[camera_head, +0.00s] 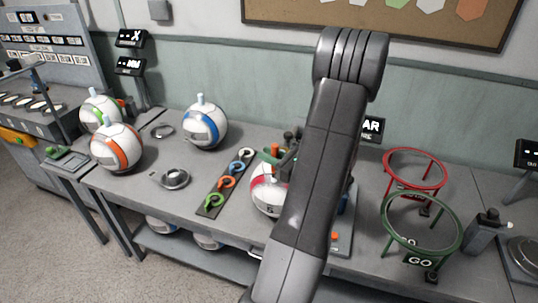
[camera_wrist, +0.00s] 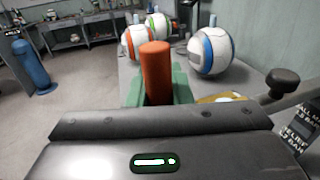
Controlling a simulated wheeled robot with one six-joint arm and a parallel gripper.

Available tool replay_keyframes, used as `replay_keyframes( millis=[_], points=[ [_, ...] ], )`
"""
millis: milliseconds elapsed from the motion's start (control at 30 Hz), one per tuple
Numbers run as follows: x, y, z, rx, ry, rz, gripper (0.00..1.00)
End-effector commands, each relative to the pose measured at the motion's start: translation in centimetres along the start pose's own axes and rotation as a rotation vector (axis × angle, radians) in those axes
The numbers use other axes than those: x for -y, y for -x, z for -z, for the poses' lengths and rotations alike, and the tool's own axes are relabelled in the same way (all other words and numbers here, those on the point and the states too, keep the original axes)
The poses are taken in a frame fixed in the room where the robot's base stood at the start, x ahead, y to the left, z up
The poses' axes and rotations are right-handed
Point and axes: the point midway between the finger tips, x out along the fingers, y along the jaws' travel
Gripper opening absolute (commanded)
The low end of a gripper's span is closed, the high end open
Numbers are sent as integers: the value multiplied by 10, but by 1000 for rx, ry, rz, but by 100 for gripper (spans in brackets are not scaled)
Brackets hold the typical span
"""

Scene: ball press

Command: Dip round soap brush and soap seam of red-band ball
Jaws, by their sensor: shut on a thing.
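The red-band ball (camera_head: 267,192) sits on the bench in the head view, its right side hidden behind my arm. My gripper (camera_wrist: 157,88) is shut on an upright orange-brown cylinder (camera_wrist: 155,62), which looks like the handle of the round soap brush. Its green fingers show on both sides of the handle. In the head view my gripper is mostly hidden behind my arm, above or beside the red-band ball. The brush's bristle end is hidden, so I cannot tell whether it touches the ball. I cannot make out a soap dish for certain.
Blue-band (camera_head: 205,126), orange-band (camera_head: 117,147) and green-band (camera_head: 101,108) balls stand to the left. A hook board (camera_head: 210,203) lies left of the red-band ball. Red (camera_head: 415,168) and green (camera_head: 421,222) hoops stand to the right. A dark knobbed lever (camera_wrist: 285,84) is close at right.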

Motion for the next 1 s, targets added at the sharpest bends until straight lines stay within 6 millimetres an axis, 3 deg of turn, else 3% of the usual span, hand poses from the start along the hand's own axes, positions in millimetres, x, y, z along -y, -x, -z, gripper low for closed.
replay_keyframes(
  millis=[467,1000],
  points=[
    [0,0,4,0,0,0,0],
    [0,0,-29,0,1,0,0]
  ],
)
